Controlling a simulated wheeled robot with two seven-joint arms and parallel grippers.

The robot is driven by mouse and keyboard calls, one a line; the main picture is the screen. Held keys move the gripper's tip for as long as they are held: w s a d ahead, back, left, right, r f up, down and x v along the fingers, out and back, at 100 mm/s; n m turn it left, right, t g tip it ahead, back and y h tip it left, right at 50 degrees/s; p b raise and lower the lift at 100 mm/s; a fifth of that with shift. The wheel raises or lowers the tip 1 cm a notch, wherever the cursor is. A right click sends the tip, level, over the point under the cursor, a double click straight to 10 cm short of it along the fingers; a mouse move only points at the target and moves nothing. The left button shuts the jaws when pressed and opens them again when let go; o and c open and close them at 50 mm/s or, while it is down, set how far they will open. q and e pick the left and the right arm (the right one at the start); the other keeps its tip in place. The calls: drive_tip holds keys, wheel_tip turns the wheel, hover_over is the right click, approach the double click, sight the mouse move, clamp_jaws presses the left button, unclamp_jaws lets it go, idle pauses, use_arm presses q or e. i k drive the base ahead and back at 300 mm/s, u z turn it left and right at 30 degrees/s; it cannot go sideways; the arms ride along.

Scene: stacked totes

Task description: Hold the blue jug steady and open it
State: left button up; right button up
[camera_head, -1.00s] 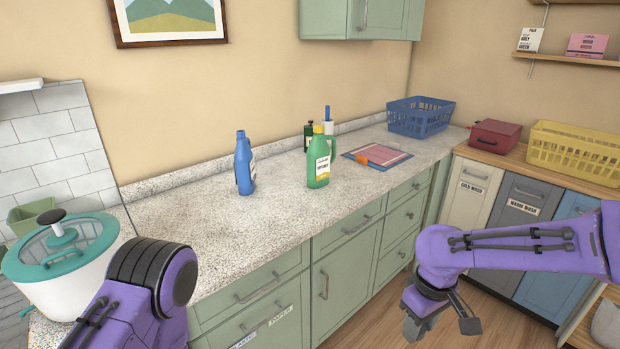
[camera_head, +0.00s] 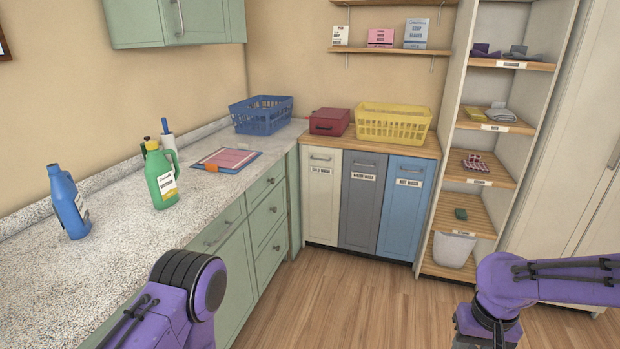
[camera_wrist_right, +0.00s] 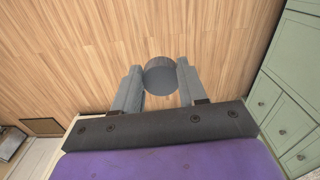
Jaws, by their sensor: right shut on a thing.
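The blue jug (camera_head: 66,203) stands upright on the speckled counter at the left of the head view. A blue top shows on it, and a pale label faces right. No gripper is near it. My right gripper (camera_wrist_right: 160,78) is shut on a grey round thing (camera_wrist_right: 160,70) in the right wrist view, held over the wood floor. In the head view the right gripper is mostly cut off at the bottom right. My left arm shows at the bottom, but its gripper is out of view.
A green jug (camera_head: 162,180) stands right of the blue one, with bottles behind it. Shelves (camera_head: 488,125) stand at right. The floor (camera_head: 330,300) is clear.

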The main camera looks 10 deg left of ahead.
sight(68, 204)
drive_tip(key=z, duration=0.1)
drive_tip(key=i, duration=2.15)
drive_tip(key=u, duration=2.45)
